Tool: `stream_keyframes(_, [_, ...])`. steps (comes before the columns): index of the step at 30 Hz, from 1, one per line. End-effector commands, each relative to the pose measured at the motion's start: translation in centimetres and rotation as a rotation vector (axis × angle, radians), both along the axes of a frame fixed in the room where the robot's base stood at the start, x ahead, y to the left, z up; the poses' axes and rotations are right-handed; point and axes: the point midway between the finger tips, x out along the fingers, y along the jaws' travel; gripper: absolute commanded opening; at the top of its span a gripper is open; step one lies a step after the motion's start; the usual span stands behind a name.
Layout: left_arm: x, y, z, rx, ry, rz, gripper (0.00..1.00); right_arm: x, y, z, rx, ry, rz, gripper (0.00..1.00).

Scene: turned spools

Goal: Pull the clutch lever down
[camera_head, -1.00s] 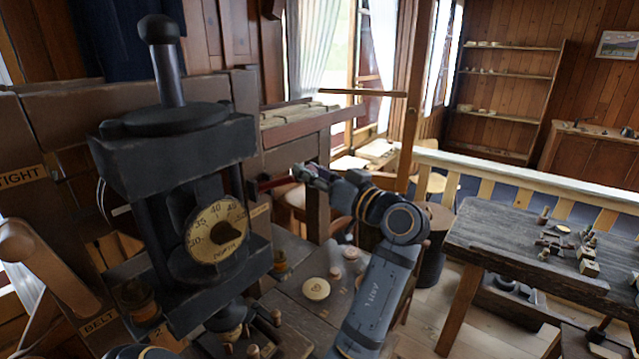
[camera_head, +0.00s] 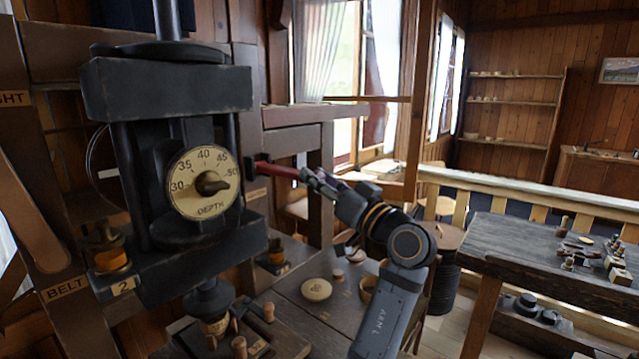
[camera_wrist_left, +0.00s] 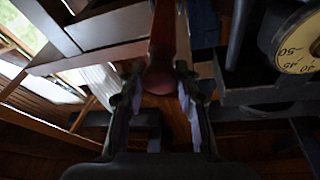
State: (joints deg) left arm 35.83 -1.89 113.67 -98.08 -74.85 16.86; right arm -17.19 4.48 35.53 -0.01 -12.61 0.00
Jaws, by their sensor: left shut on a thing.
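The clutch lever (camera_head: 277,169) is a red bar sticking out to the right from a dark bracket on the post beside the black press. My left gripper (camera_head: 310,176) is at the lever's free end and shut on it. In the left wrist view, the lever (camera_wrist_left: 162,50) runs up the middle, its rounded end between the two fingers (camera_wrist_left: 160,105). The lever looks close to level in the head view. Its pivot is partly hard to make out. My right gripper is not in view.
The black press (camera_head: 165,88) with its round depth dial (camera_head: 203,182) stands just left of the lever. Below is a bench (camera_head: 325,312) with a pale disc (camera_head: 316,289) and small wooden parts. A pale railing (camera_head: 500,184) and a dark table (camera_head: 500,244) are at right.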

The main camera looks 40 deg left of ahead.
Motion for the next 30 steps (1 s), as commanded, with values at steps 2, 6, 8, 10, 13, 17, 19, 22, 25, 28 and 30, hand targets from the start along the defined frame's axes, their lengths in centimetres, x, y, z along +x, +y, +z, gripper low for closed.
stream_keyframes(2, [0.0, 0.0, -0.5, -0.011, 0.001, 0.000, 0.00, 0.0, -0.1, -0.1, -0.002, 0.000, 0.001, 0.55])
stream_keyframes(6, [0.1, 0.0, -0.5, -0.013, 0.002, 0.000, 0.00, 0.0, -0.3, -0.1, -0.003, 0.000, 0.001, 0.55])
stream_keyframes(8, [0.1, 0.0, -0.5, -0.013, 0.003, 0.000, 0.00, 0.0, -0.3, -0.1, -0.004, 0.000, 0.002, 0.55])
stream_keyframes(10, [0.1, 0.0, -0.6, -0.014, 0.003, 0.000, 0.37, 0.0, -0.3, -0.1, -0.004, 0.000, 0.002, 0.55])
stream_keyframes(13, [0.1, 0.0, -0.5, -0.012, 0.003, 0.000, 0.51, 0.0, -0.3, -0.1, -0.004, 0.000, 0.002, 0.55])
stream_keyframes(17, [0.0, 0.0, -0.4, -0.008, 0.002, 0.000, 0.55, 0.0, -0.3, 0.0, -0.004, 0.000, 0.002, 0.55])
stream_keyframes(19, [0.0, 0.0, -0.3, -0.007, 0.002, 0.000, 0.55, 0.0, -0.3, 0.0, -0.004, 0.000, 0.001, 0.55])
stream_keyframes(22, [0.0, 0.0, -0.3, -0.006, 0.001, 0.000, 0.55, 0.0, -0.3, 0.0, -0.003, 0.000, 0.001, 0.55])
stream_keyframes(25, [0.0, 0.0, 0.4, -0.006, -0.001, 0.000, 0.55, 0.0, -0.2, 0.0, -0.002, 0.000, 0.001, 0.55])
stream_keyframes(28, [0.0, 0.0, 2.2, -0.006, -0.004, 0.001, 0.55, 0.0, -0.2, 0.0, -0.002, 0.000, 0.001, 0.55])
stream_keyframes(30, [0.0, 0.0, 3.8, -0.006, -0.004, 0.001, 0.55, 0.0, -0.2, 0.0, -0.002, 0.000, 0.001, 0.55])
